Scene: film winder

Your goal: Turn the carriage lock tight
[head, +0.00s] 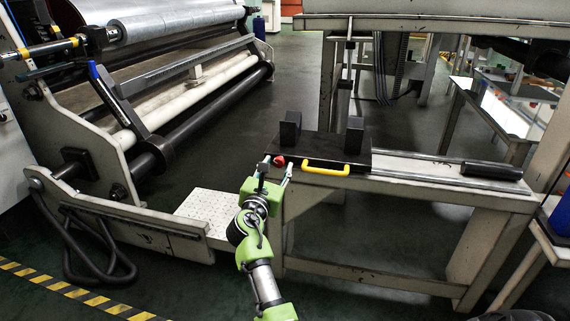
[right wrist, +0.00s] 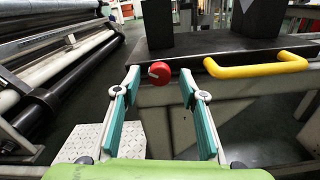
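The carriage lock appears to be the small red knob (head: 279,160) on the front left face of the black carriage (head: 318,147). In the right wrist view the red knob (right wrist: 159,73) has a pale pin or lever at its centre. My right gripper (head: 275,174) is open, with its fingers pointing at the knob. In the right wrist view the fingertips of my right gripper (right wrist: 160,82) are on either side of the knob, with gaps on both sides; I cannot tell how far beyond the tips it lies. My left gripper is not in view.
A yellow handle (head: 322,169) sticks out of the carriage just right of the knob. The carriage sits on a rail bench (head: 420,180) with a black cylinder (head: 491,170) at its right end. A large roller machine (head: 150,80) stands left, with a checkered step plate (head: 205,210) beside it.

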